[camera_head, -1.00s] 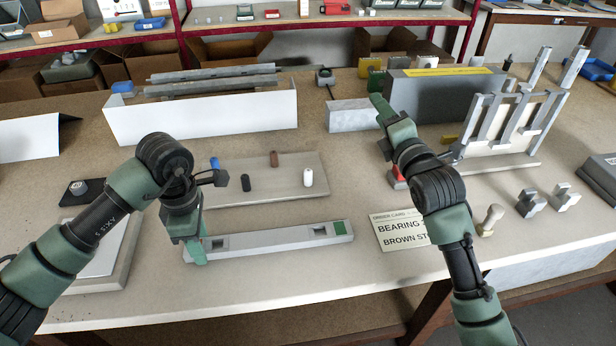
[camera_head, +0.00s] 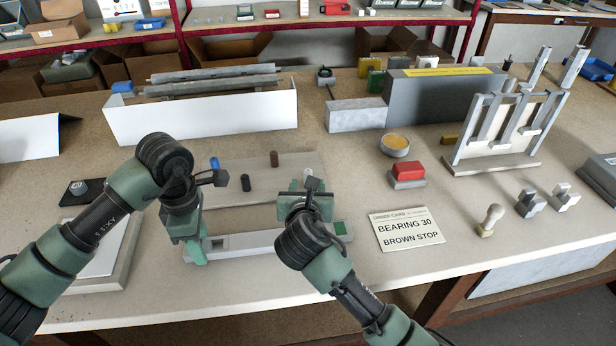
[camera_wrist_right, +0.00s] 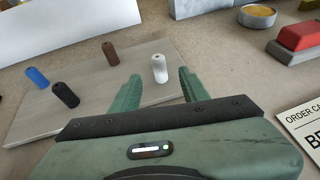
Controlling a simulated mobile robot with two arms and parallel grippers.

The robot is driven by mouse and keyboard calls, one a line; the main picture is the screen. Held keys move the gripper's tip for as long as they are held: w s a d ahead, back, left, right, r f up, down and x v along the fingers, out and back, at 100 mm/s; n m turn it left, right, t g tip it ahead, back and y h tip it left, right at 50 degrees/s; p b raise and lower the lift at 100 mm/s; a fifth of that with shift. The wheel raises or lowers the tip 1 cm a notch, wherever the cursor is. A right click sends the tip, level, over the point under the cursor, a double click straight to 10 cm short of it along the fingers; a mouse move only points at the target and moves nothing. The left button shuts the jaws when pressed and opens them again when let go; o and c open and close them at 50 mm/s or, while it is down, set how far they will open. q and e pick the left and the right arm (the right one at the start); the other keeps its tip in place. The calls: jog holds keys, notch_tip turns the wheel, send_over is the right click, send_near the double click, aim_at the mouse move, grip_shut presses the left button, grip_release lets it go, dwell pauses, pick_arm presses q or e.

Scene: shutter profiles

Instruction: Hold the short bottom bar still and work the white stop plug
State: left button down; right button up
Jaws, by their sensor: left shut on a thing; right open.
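The short bottom bar (camera_head: 252,241) lies near the front of the bench, with square slots and a green patch at its right end. My left gripper (camera_head: 196,254) is shut on its left end. The white stop plug (camera_wrist_right: 159,68) stands upright on a grey board (camera_wrist_right: 88,88), beside brown, black and blue plugs. My right gripper (camera_wrist_right: 160,84) is open, its fingertips pointing at the white plug, which appears between and just beyond them. In the head view my right gripper (camera_head: 305,190) hides most of that plug and part of the bar.
An order card (camera_head: 408,230) reading "BEARING 30 BROWN STOP" lies right of the bar. A red block (camera_head: 407,170) and a round yellow tin (camera_head: 395,145) stand behind it. A wooden-knobbed tool (camera_head: 490,220) stands further right. A white long tray (camera_head: 200,118) is at the back.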

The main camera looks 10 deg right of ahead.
jog(key=shift+r+x, duration=0.15)
jog(key=shift+x, duration=1.4)
jog(key=shift+r+x, duration=0.15)
jog(key=shift+x, duration=1.45)
jog(key=shift+w, duration=0.15)
jog(key=shift+c, duration=0.4)
grip_shut()
